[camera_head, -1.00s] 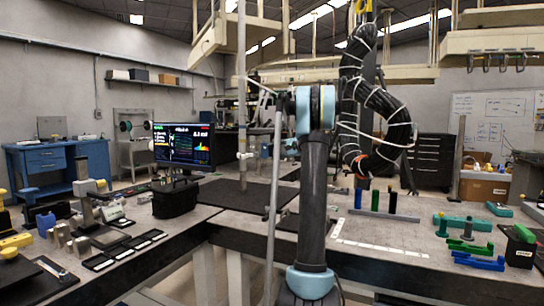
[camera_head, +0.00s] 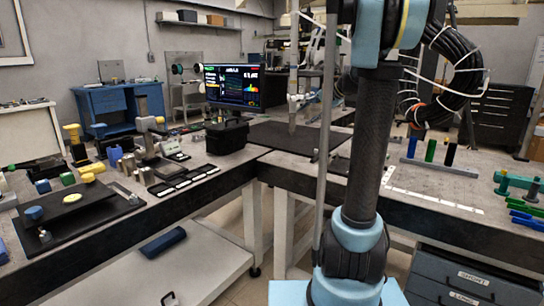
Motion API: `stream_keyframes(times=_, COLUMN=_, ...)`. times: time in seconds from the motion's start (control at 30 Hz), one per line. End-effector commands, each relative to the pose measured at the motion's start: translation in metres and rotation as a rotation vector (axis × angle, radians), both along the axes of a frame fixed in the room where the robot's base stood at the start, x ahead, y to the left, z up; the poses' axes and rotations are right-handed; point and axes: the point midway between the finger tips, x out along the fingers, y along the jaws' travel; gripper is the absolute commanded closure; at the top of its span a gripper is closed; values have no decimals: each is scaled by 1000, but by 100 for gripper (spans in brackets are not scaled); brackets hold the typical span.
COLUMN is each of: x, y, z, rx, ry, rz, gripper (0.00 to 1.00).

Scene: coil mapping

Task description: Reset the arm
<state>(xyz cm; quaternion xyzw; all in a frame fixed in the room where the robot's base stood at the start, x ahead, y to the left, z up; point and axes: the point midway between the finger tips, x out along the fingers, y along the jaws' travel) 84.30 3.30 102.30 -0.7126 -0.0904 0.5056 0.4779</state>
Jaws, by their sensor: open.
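My arm (camera_head: 370,150) rises from a light blue base joint near the bottom, right of centre. Its dark tube runs up to a light blue elbow joint (camera_head: 385,30) at the top edge. The parts of the arm beyond the elbow are cut off by the frame. My gripper does not show, so nothing can be told of what its jaws hold.
Left bench (camera_head: 90,245) holds a monitor (camera_head: 233,85), a black tray (camera_head: 95,210) and small parts. Right bench (camera_head: 430,185) carries colored blocks (camera_head: 430,150). A thick black hose (camera_head: 465,70) hangs behind my arm. Drawers (camera_head: 460,280) stand below the right bench. Floor shows between the benches.

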Motion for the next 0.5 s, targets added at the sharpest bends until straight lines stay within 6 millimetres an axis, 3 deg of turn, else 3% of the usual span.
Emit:
stream_keyframes(times=0.03, x=-20, y=6, z=-6, rx=-34, ry=4, rz=20, gripper=52)
stream_keyframes(times=0.2, x=-81, y=18, z=-32, rx=-152, ry=20, rz=86, gripper=52)
stream_keyframes(times=0.5, x=-185, y=24, z=-84, rx=-359, ry=47, rz=202, gripper=52)
